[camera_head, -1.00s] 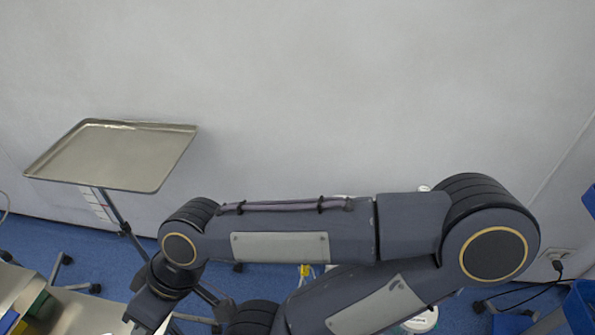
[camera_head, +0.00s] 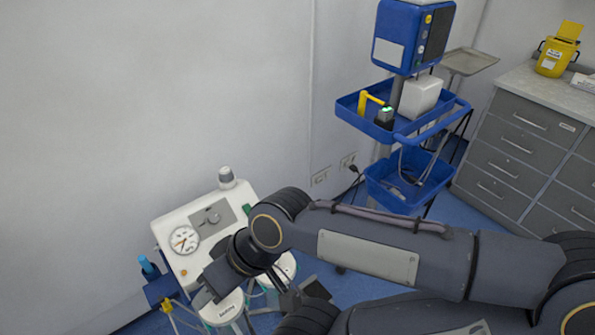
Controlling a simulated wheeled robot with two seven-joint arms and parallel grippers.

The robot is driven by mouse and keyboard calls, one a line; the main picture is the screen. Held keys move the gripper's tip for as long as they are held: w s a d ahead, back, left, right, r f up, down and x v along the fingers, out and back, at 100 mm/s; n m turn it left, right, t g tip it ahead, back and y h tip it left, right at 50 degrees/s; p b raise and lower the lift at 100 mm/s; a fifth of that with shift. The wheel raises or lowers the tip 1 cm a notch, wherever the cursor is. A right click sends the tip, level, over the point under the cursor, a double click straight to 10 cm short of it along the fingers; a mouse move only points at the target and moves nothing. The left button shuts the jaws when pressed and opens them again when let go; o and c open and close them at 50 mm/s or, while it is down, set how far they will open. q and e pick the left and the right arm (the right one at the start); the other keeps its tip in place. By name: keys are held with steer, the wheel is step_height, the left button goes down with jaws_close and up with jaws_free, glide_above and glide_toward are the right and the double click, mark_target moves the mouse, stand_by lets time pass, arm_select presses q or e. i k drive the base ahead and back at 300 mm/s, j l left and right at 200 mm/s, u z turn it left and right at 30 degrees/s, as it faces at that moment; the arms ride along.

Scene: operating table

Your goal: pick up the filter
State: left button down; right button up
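I cannot pick out the filter with certainty in this view. My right arm comes in from the right and crosses the lower part of the picture. Its gripper end (camera_head: 207,296) is in front of a white machine with a round gauge (camera_head: 190,222) at the lower left. The fingers are small and dark, so I cannot tell whether they are open or shut. The arm hides part of the machine and of the floor behind it. My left gripper is not in view.
A blue trolley (camera_head: 344,115) carries a blue monitor (camera_head: 418,36), a white box (camera_head: 420,97) and a small dark device (camera_head: 384,119). Grey drawers (camera_head: 524,140) stand at the right with a yellow container (camera_head: 557,55) on top. A metal tray (camera_head: 470,62) is behind.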

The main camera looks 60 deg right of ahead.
mark_target(225, 172)
steer(key=z, duration=1.55)
steer(key=i+l+u, duration=0.3)
steer(key=l+u, duration=0.3)
steer(key=i+l+u, duration=0.25)
steer(key=l, duration=0.2)
steer(key=l+u, duration=0.3)
steer(key=l, duration=0.1)
